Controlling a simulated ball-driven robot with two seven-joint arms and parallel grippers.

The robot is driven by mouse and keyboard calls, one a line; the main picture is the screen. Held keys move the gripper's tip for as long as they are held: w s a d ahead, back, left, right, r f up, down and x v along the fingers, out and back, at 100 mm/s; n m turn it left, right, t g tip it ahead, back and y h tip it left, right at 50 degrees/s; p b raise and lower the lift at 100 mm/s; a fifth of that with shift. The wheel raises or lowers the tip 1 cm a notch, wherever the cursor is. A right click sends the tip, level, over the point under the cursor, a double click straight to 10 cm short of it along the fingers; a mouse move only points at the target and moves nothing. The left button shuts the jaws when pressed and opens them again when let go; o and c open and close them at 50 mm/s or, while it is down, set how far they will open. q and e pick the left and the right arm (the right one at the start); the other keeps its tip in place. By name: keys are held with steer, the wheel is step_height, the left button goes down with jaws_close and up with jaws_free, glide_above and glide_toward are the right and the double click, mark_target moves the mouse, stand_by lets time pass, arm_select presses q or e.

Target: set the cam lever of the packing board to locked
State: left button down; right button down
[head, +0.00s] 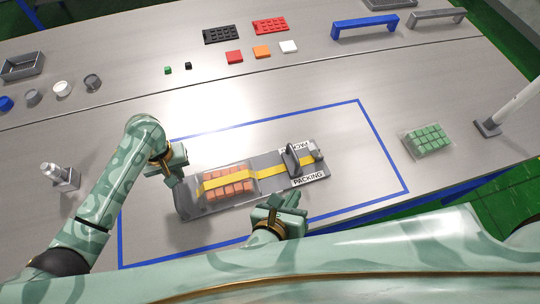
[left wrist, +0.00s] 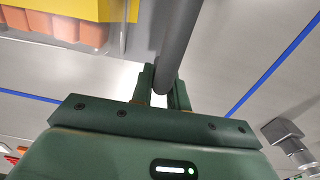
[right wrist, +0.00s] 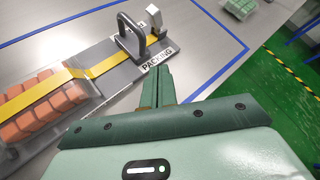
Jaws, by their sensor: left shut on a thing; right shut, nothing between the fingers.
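The packing board (head: 222,207) is a long grey plate inside the blue outline, with "PACKING" labels at its right end. A yellow strap (head: 268,173) runs along it over a clear tray of orange blocks (head: 228,189). At the labelled end stand a dark arched piece (head: 291,160) and a small grey block (head: 318,154); I cannot tell for sure which is the cam lever or its setting. My left gripper (head: 174,180) is shut on a grey bar (left wrist: 175,45) at the board's left end. My right gripper (head: 292,201) is shut and empty, just in front of the labelled end (right wrist: 158,60).
A clear pack of green blocks (head: 428,140) lies right of the outline, near a post on a dark foot (head: 488,128). A metal fixture (head: 63,178) stands at left. Small cups, coloured plates and handles line the back. The outlined area behind the board is clear.

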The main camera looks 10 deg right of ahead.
mark_target(314, 155)
steer(key=x, duration=0.9)
steer(key=shift+w+d+f, duration=0.1)
steer(key=shift+w+d, duration=0.4)
steer(key=shift+w, duration=0.35)
steer(key=shift+w+d, duration=0.3)
steer(key=shift+w, duration=0.25)
steer(key=shift+w+d+r, duration=0.15)
steer(key=shift+w, duration=0.25)
steer(key=shift+w+d+r, duration=0.15)
steer(key=shift+w+d, duration=0.05)
steer(key=shift+w, duration=0.15)
